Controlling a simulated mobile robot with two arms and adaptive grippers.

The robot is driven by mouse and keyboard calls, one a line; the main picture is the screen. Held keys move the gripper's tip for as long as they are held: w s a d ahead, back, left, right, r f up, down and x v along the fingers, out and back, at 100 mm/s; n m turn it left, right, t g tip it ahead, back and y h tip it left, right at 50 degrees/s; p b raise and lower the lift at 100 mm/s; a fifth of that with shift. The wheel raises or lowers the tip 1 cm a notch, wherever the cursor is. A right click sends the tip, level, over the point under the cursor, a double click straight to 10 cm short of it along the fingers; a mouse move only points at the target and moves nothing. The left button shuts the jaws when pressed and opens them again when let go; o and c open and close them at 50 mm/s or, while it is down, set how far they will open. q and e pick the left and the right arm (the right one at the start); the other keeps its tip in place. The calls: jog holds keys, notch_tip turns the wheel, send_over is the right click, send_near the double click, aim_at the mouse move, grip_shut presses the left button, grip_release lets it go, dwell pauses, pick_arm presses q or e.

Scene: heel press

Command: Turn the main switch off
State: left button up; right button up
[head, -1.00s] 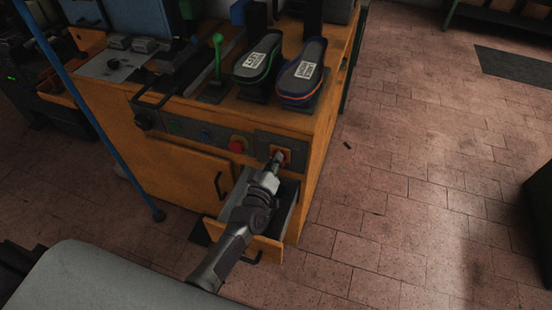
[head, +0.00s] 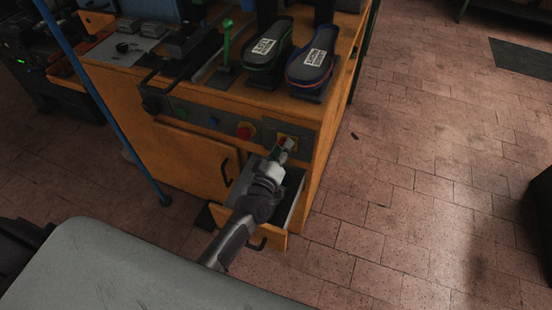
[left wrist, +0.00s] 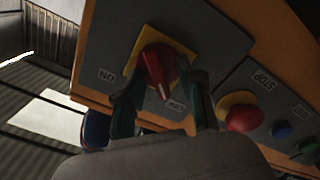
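The main switch is a red rotary knob (left wrist: 158,70) on a yellow plate, with an ON label (left wrist: 107,75) and an OFF label (left wrist: 175,105) beside it. Its handle points down in the left wrist view, close to the OFF label. In the head view the switch (head: 288,139) is at the right end of the machine's front panel, partly hidden by my gripper. My left gripper (head: 282,149) is open at the switch. In the left wrist view its two fingers (left wrist: 165,85) stand apart on either side of the knob; contact cannot be told. My right gripper is out of view.
A red emergency button (head: 246,130) sits left of the switch, with blue and green buttons beyond. An open drawer (head: 272,232) juts out below my left gripper. Two shoes (head: 311,66) stand on the machine's top. The tiled floor (head: 420,160) at right is mostly clear.

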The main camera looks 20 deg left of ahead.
pick_arm(q)
jog(key=s, duration=1.1)
jog(key=shift+s+a, duration=0.2)
